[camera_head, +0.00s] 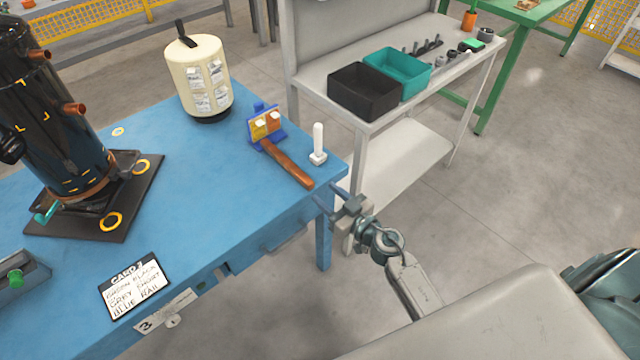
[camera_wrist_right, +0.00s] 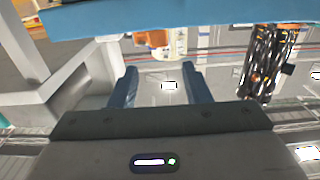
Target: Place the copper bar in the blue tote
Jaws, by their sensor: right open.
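The copper bar (camera_head: 286,164) lies across the right part of the blue table, its near end close to the table edge and its far end at a small blue stand. Its orange-brown end also shows in the right wrist view (camera_wrist_right: 152,38). My right gripper (camera_head: 328,196) is open and empty, just off the table edge beyond the bar's near end; its two fingers (camera_wrist_right: 160,88) are apart in the wrist view. A teal-blue tote (camera_head: 429,70) stands on the grey bench, beside a black tote (camera_head: 352,108). My left gripper is not in view.
The blue stand (camera_head: 281,136) holds yellow and orange labels. A white upright part (camera_head: 318,145) stands right of the bar. A cream cylinder (camera_head: 206,62), black compressor (camera_head: 48,100) and card (camera_head: 134,286) are on the blue table (camera_head: 190,180). Small parts line the grey bench (camera_head: 320,75).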

